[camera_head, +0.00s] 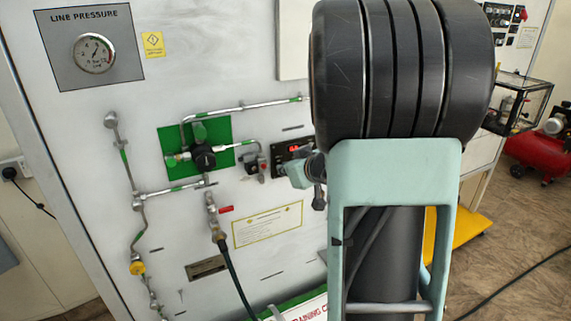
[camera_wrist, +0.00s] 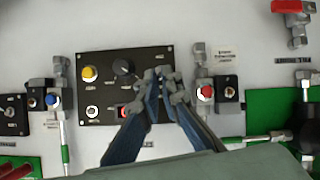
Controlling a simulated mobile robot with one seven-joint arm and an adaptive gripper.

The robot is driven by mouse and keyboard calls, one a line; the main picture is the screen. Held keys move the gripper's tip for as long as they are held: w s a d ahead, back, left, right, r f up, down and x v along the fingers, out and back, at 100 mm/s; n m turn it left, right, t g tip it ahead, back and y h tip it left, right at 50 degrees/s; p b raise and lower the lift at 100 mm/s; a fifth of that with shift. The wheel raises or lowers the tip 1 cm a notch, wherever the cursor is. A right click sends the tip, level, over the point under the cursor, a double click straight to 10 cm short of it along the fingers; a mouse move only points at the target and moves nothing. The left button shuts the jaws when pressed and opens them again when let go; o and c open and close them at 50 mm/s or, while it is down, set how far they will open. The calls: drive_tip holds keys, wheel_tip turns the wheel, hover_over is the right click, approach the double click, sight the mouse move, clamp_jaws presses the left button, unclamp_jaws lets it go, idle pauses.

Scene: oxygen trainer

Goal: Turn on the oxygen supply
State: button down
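The oxygen trainer panel (camera_head: 85,130) is a white upright board with pipes and valves. A green plate (camera_head: 222,129) carries a regulator with a black knob (camera_head: 203,157); the plate's edge also shows at the right of the wrist view (camera_wrist: 262,108). A black control box (camera_wrist: 95,62) has a yellow button (camera_wrist: 89,73), a black rotary knob (camera_wrist: 124,68), a key switch (camera_wrist: 92,112) and a red switch (camera_wrist: 124,111). My gripper (camera_wrist: 165,76) is in front of the box's right edge, fingertips close together, with nothing visible held. Contact cannot be told. No label reading oxygen supply is legible.
A red-knobbed valve (camera_wrist: 206,92) is just right of my fingertips, and a blue-knobbed one (camera_wrist: 53,101) is left of the box. A red-handled valve (camera_wrist: 292,7) is upper right. The line pressure gauge (camera_head: 94,53) is upper left. A black hose (camera_head: 234,272) hangs below the regulator.

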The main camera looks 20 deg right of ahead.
idle(0.3)
drive_tip(key=c, duration=2.2)
unclamp_jaws()
drive_tip(key=shift+o, duration=0.2)
drive_tip(key=v, duration=0.7)
drive_tip(key=shift+s, duration=0.25)
